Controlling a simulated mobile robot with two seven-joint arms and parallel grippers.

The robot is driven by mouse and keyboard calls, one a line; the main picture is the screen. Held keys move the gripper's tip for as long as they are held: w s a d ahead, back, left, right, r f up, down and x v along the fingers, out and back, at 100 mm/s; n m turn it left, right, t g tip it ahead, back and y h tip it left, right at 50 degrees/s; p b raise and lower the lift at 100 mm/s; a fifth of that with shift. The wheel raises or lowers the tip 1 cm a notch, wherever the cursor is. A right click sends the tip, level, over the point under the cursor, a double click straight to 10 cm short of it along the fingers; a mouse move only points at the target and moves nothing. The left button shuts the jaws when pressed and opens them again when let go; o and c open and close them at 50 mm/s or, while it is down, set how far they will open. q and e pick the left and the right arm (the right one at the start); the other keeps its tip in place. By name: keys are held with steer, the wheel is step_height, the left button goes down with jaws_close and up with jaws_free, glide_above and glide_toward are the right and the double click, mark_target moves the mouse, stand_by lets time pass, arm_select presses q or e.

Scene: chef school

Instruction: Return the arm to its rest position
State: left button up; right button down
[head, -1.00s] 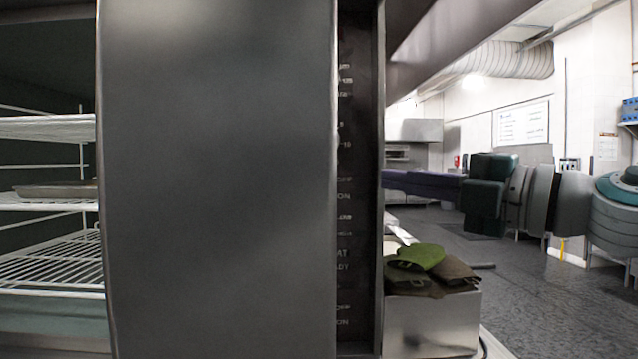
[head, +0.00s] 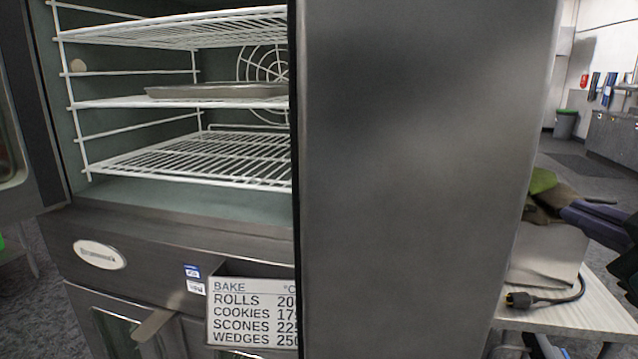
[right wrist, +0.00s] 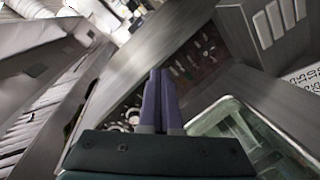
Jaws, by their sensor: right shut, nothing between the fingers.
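My right gripper (head: 578,214) shows at the right edge of the head view as purple parts, beside the folded cloths and the metal box on the side table. In the right wrist view its two purple fingers (right wrist: 159,78) lie together, shut, with nothing between them. They point toward a dark panel with small knobs or switches (right wrist: 195,60). Most of the right arm is outside the head view. My left gripper is not in view.
The oven (head: 170,235) stands open, with white wire racks (head: 190,160) and a flat tray (head: 215,90) inside. A broad grey metal panel (head: 415,150) fills the middle. Right of it, a side table (head: 575,318) carries a metal box (head: 545,255), cloths (head: 545,195) and a plugged cord (head: 520,299).

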steer(key=s+a+f+m+g+y, duration=0.15)
steer(key=s+a+f+g, duration=0.25)
steer(key=s+f+g, duration=0.5)
steer(key=s+a+f+m+g+y, duration=0.1)
steer(key=s+a+f+m+g, duration=0.4)
steer(key=s, duration=0.9)
step_height(320, 180, up, 31)
steer(key=d+n+t+p, duration=0.1)
steer(key=n+p, duration=0.1)
steer(key=p, duration=3)
steer(key=shift+s+t+p, duration=0.3)
steer(key=shift+p, duration=0.05)
steer(key=shift+r, duration=0.1)
